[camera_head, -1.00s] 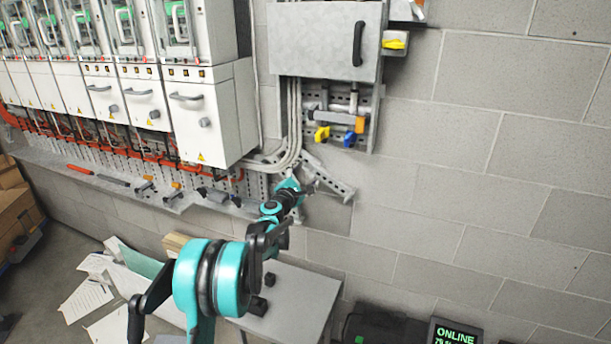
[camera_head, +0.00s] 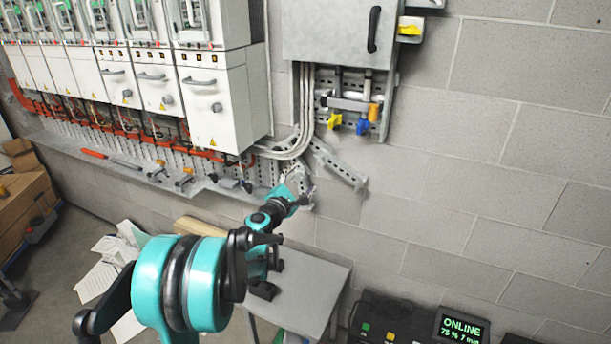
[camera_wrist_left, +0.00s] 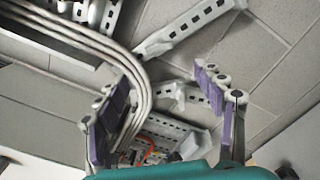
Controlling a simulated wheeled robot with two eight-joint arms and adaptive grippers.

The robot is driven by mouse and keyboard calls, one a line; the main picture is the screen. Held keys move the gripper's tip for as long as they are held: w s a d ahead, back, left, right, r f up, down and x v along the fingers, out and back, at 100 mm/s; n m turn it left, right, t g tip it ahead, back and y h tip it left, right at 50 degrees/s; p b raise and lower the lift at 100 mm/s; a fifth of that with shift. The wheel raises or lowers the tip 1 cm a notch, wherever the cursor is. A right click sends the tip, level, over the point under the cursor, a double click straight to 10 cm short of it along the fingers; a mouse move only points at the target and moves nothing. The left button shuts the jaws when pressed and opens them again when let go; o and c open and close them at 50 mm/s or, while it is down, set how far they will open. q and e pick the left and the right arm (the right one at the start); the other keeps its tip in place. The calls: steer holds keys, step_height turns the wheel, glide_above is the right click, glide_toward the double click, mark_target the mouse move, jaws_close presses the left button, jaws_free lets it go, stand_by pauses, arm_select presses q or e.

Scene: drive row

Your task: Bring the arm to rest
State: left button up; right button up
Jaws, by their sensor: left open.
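My left arm (camera_head: 190,285), teal and black, reaches up from the bottom of the head view toward the wall. My left gripper (camera_head: 303,187) is at its far end, small in the head view, in front of the perforated metal brackets below the white cabinets. In the left wrist view the left gripper (camera_wrist_left: 160,80) shows two purple-padded fingers spread apart. Nothing is held between them. Behind the fingers are grey cables (camera_wrist_left: 135,85) and a slotted bracket (camera_wrist_left: 185,28). I cannot tell how far the fingers are from them. My right gripper is not in view.
White drive cabinets (camera_head: 215,105) line the wall at upper left. A metal ledge (camera_head: 120,170) with tools runs below them. A grey box (camera_head: 330,40) with yellow and blue valves is on the wall. A grey table (camera_head: 310,295) stands under the arm. The wall at right is bare.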

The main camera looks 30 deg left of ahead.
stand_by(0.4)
arm_select(q)
steer(key=s+d+f+m+g+h, duration=0.1)
steer(key=s+d+m+g+h, duration=0.15)
steer(key=s+d+m, duration=0.7)
steer(key=s+d+m+g+h, duration=0.2)
steer(key=s+d+m+g, duration=0.3)
steer(key=d, duration=0.8)
steer(key=s+f+m+g+y, duration=0.1)
steer(key=s+f+m, duration=0.4)
steer(key=s, duration=0.5)
steer(key=s+f+m+g+y, duration=0.2)
steer(key=s+f+m, duration=0.3)
steer(key=s, duration=0.5)
steer(key=shift+s+f+m, duration=0.15)
steer(key=shift+s+m, duration=0.25)
steer(key=shift+m, duration=0.55)
